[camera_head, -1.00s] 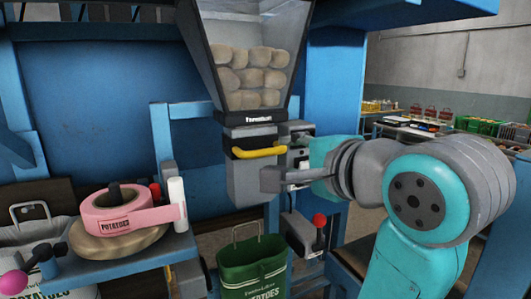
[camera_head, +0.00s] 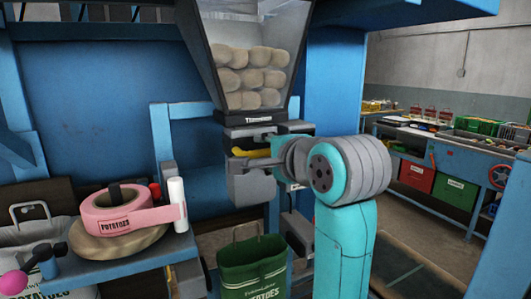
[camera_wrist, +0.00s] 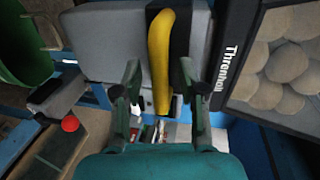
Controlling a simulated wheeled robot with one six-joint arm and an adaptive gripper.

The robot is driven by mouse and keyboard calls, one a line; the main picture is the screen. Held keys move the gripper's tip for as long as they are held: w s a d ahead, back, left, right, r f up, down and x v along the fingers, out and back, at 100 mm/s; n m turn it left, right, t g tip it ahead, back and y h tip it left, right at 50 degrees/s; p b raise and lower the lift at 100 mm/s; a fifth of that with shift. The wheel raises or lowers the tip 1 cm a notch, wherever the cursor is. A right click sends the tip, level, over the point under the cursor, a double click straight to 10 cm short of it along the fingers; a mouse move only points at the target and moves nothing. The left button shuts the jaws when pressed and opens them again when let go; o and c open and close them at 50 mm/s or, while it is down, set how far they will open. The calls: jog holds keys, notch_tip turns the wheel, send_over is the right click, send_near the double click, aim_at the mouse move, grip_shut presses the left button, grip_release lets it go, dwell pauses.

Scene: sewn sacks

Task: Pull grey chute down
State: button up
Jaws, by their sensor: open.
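The grey chute (camera_head: 240,187) hangs under the clear potato hopper (camera_head: 252,70), with a yellow handle (camera_head: 254,153) across its front. In the head view my gripper (camera_head: 258,166) is at the chute's front and covers part of the chute and handle. In the wrist view my gripper (camera_wrist: 160,80) is open, with one finger on each side of the yellow handle (camera_wrist: 161,45). The grey chute (camera_wrist: 108,38) shows beyond the fingers there. I cannot tell whether either finger touches the handle.
An open green potato sack (camera_head: 251,262) stands below the chute. A lever with a red knob (camera_wrist: 70,124) is near the chute in the wrist view. A shelf at left holds a pink tape roll (camera_head: 115,207). A blue post (camera_head: 335,95) stands at right.

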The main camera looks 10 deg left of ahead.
grip_shut()
notch_tip(320, 180, down, 17)
jog(key=shift+r, duration=0.2)
dwell(0.5)
jog(key=shift+f, duration=0.1)
grip_release()
